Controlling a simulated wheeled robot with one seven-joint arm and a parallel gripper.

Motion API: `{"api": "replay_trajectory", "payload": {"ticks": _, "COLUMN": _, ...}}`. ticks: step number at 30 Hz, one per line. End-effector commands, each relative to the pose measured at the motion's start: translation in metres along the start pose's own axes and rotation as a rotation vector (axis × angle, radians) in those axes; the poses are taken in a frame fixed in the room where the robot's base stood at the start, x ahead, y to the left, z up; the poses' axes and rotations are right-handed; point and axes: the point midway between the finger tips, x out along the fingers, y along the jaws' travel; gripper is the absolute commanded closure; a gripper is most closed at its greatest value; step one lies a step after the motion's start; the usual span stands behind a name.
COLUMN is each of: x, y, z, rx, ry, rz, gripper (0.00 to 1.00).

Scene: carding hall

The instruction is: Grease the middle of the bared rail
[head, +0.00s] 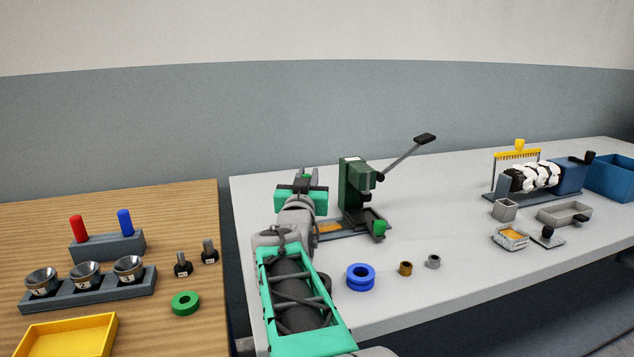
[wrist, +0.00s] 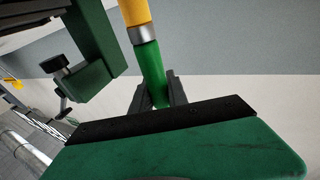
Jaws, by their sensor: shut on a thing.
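My gripper (head: 304,174) is in front of and left of the green lever press (head: 356,186) on the grey table. In the wrist view my gripper (wrist: 157,92) is shut on the green handle of a brush-like tool (wrist: 150,75). A silver collar and a yellow-orange end reach past the top edge, so its tip is out of view. The tool is not clear in the head view. An orange strip (head: 330,228) lies on the press's dark base. I cannot tell whether this is the bared rail; no rail shows clearly.
A blue ring (head: 360,277), a brass bush (head: 405,268) and a grey bush (head: 433,261) stand at the table's front. A carding roller device (head: 532,177), small trays and a blue bin (head: 611,176) are at right. A wooden bench (head: 180,215) with cups is at left.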

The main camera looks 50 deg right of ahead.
Motion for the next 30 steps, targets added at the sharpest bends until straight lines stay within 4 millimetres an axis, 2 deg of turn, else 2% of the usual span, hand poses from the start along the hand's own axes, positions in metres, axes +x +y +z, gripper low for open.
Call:
{"api": "replay_trajectory", "payload": {"ticks": 6, "x": -0.009, "y": -0.020, "z": 0.001, "rx": 0.001, "ry": 0.001, "rz": -0.002, "gripper": 1.00}}
{"api": "replay_trajectory", "payload": {"ticks": 13, "x": -0.009, "y": -0.021, "z": -0.002, "rx": 0.001, "ry": 0.001, "rz": 0.001, "gripper": 1.00}}
{"api": "replay_trajectory", "payload": {"ticks": 24, "x": 0.004, "y": 0.009, "z": -0.004, "rx": 0.001, "ry": 0.000, "rz": 0.003, "gripper": 1.00}}
{"api": "replay_trajectory", "payload": {"ticks": 30, "x": 0.007, "y": 0.016, "z": -0.004, "rx": 0.001, "ry": 0.001, "rz": 0.001, "gripper": 1.00}}
